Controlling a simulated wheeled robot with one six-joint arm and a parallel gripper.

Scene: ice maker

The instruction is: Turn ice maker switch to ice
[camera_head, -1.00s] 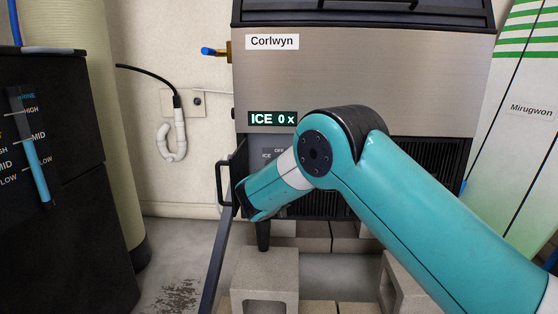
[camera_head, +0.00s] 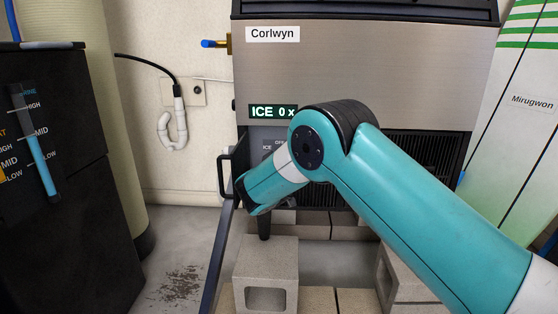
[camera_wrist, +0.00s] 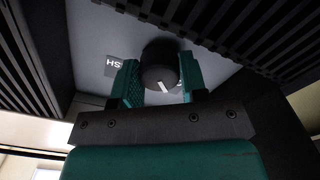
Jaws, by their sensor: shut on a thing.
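The ice maker (camera_head: 400,70) has a silver front with a "Corlwyn" label and a lit display (camera_head: 272,111) reading "ICE 0 x". Below the display, a grey switch panel (camera_head: 258,134) shows an "ICE" label and part of an "OFF" label. The switch, a round black knob (camera_wrist: 158,58) with a white pointer mark, shows in the wrist view. My gripper (camera_wrist: 159,68) is shut on the knob, one teal finger on each side. A partly covered label (camera_wrist: 114,65) sits left of the knob. In the head view my arm hides the knob and fingertips.
An open dark door (camera_head: 222,240) with a handle (camera_head: 224,177) stands left of the panel. A concrete block (camera_head: 266,262) lies below my gripper. A black machine (camera_head: 75,200) stands at the left, with open floor between.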

